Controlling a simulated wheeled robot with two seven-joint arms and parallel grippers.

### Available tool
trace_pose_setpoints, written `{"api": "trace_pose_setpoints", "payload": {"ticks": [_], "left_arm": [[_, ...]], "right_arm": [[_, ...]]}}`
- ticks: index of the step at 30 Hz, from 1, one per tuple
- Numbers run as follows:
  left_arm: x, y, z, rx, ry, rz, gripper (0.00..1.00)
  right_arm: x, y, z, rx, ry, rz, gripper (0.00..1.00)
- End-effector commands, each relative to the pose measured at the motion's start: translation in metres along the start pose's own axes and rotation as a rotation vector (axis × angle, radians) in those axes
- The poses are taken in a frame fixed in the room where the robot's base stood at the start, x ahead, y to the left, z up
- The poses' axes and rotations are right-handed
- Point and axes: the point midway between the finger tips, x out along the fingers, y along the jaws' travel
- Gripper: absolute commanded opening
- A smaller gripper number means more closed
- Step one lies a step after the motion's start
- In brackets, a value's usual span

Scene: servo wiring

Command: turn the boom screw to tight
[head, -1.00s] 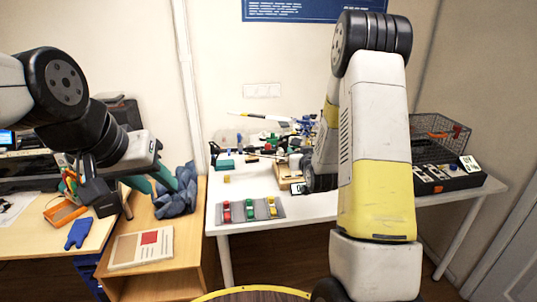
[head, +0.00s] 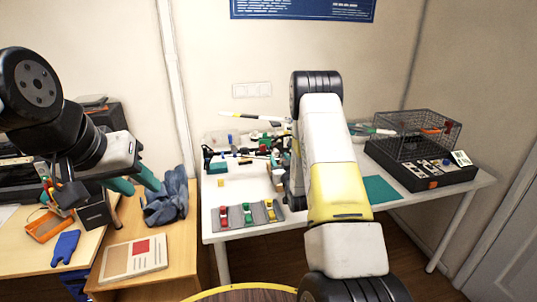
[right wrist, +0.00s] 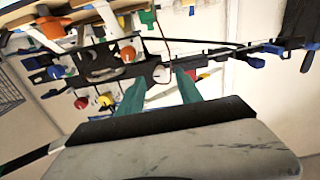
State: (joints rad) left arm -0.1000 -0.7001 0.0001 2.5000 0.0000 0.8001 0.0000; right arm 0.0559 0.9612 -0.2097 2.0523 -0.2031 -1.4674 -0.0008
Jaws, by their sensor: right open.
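In the right wrist view, a dark boom-like bar (right wrist: 215,57) crosses the picture with coloured knobs and fittings around it. Orange knobs (right wrist: 127,54), a red knob (right wrist: 81,103) and a yellow knob (right wrist: 105,100) show on the left. I cannot tell which part is the boom screw. My right gripper (right wrist: 162,88) is open, its two green fingers pointing at the bar; contact cannot be told. In the head view my right arm hides that gripper and part of the assembly. My left gripper (head: 135,182) is over the wooden desk, its green fingers apart and empty.
The white table (head: 235,228) holds a grey tray (head: 233,217) with red, green and yellow pieces. A wire basket (head: 415,135) and black box (head: 425,178) stand at its right, near a teal mat (head: 381,190). A blue cloth (head: 170,200) lies on the wooden desk.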

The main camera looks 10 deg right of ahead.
Motion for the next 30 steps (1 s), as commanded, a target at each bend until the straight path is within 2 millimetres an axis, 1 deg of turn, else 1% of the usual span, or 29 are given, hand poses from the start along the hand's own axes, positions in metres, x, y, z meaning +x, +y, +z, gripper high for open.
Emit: {"api": "trace_pose_setpoints", "payload": {"ticks": [1,4,7,13,14,18,20,21,30], "left_arm": [[0.0,0.0,0.0,0.0,0.0,0.0,0.36],[0.0,0.0,0.0,0.0,0.0,0.0,0.36],[0.0,0.0,0.0,0.0,0.0,0.0,0.36],[0.0,0.0,0.0,0.0,0.0,0.0,0.36],[0.0,0.0,0.0,0.0,0.0,0.0,0.36],[0.0,0.0,0.0,0.0,0.0,0.0,0.36],[0.0,0.0,0.0,0.0,0.0,0.0,0.36],[0.0,0.0,0.0,0.0,0.0,0.0,0.36],[0.0,0.0,0.0,0.0,0.0,0.0,0.36]], "right_arm": [[0.006,0.0,0.0,0.0,0.001,-0.001,0.42],[0.014,0.0,0.0,0.0,-0.001,-0.001,0.42],[0.017,0.0,0.001,0.0,-0.001,-0.001,0.42],[0.017,0.0,0.0,0.0,-0.001,0.0,0.42],[0.017,0.0,0.0,0.0,-0.001,0.0,0.4],[0.017,0.0,0.0,0.0,-0.001,0.0,0.13],[0.017,0.0,0.0,0.0,-0.001,0.0,0.01],[0.017,0.0,0.0,0.0,-0.001,0.0,0.0],[0.017,0.0,0.0,0.019,-0.001,0.0,0.0]]}}
